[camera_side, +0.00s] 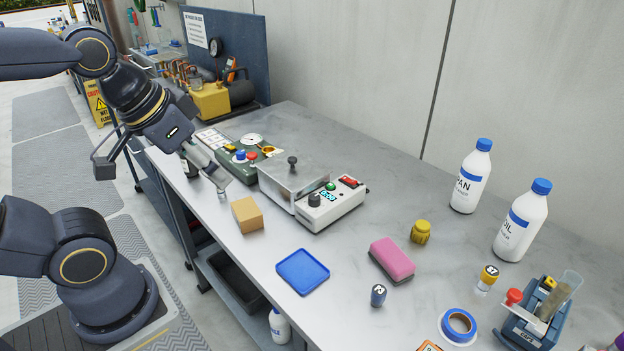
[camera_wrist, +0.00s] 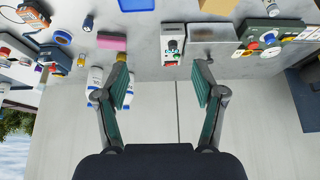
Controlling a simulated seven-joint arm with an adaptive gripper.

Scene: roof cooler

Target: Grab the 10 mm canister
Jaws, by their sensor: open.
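My gripper (camera_side: 163,172) is open and empty, high at the left end of the bench; its spread fingers also show in the wrist view (camera_wrist: 160,78). A small canister with a dark blue cap (camera_side: 378,296) stands upright near the bench's front edge, and it shows in the wrist view (camera_wrist: 88,22). A small canister with a yellow cap (camera_side: 487,279) stands upright farther right, before the cap rack. Both caps carry small marks that I cannot read surely, so I cannot tell which is 10 mm. My gripper is far from both. A small clear item (camera_side: 222,194) stands under one fingertip, partly hidden.
A blue tray (camera_side: 302,272), pink sponge (camera_side: 392,260), yellow jar (camera_side: 420,232), tape roll (camera_side: 459,326) and rack (camera_side: 530,322) lie on the bench. Two white bottles (camera_side: 470,178) stand behind. A cardboard-coloured block (camera_side: 247,215) and metal-lidded device (camera_side: 330,205) stand nearer my gripper.

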